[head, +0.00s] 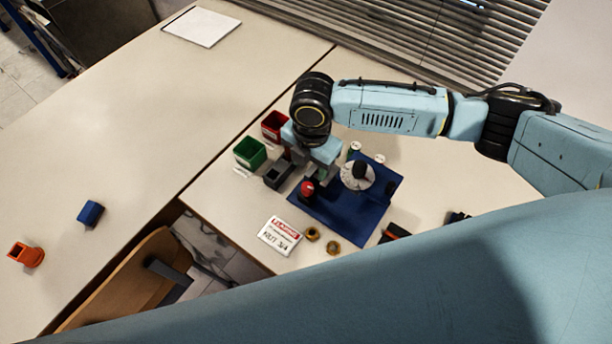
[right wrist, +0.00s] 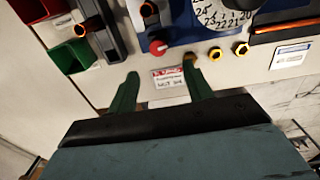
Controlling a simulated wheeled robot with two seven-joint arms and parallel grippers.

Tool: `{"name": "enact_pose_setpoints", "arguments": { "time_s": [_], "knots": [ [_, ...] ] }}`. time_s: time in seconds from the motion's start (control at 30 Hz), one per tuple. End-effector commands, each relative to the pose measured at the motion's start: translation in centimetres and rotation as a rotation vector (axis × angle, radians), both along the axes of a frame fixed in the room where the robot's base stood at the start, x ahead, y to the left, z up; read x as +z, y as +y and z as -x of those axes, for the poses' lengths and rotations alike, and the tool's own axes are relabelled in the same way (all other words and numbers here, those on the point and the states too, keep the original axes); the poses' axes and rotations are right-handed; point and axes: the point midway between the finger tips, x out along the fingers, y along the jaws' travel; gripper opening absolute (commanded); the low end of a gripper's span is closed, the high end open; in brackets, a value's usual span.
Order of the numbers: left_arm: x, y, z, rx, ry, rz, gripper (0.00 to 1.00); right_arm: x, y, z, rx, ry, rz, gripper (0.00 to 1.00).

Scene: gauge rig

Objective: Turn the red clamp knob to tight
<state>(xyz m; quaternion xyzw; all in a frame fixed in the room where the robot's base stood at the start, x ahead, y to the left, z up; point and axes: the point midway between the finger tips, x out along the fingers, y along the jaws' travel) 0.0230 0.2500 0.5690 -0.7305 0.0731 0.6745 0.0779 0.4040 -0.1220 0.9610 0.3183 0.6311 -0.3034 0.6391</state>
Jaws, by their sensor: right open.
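The red clamp knob (head: 308,188) stands at the left edge of the blue base plate (head: 325,213). It also shows in the right wrist view (right wrist: 158,47), just beyond the space between my fingertips. A white dial (head: 357,176) with a black centre is on the plate, right of the knob; its numbers show in the wrist view (right wrist: 225,14). My right gripper (head: 312,152) is over the back left of the plate. In the wrist view its two green fingers (right wrist: 160,68) are spread apart with nothing held. My left gripper is not in view.
A red bin (head: 274,125), green bin (head: 250,152) and dark grey holder (head: 278,175) stand left of the plate. A printed card (head: 280,235) and two brass nuts (head: 322,241) lie in front. A blue block (head: 90,213) and orange piece (head: 26,254) sit far left.

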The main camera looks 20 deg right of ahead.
Motion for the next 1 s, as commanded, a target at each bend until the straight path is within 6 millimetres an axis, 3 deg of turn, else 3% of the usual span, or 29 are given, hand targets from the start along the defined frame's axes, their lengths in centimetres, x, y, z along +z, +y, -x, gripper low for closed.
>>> {"name": "enact_pose_setpoints", "arguments": {
  "time_s": [0.2,0.43,0.6,0.9,1.0],
  "knots": [
    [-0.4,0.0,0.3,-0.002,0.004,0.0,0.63,-5.0,0.1,-0.1,-0.003,0.001,0.001,0.51],
    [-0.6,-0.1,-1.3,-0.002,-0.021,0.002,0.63,-8.8,0.2,-0.3,-0.003,-0.002,-0.001,0.51],
    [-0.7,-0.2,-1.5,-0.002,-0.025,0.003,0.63,-10.1,0.2,-0.3,-0.001,-0.003,-0.001,0.51],
    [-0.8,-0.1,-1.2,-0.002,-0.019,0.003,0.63,-10.3,0.2,-0.3,-0.001,-0.003,-0.001,0.51],
    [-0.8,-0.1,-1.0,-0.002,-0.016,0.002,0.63,-10.3,0.2,-0.3,-0.002,-0.003,-0.001,0.4]
  ]
}}
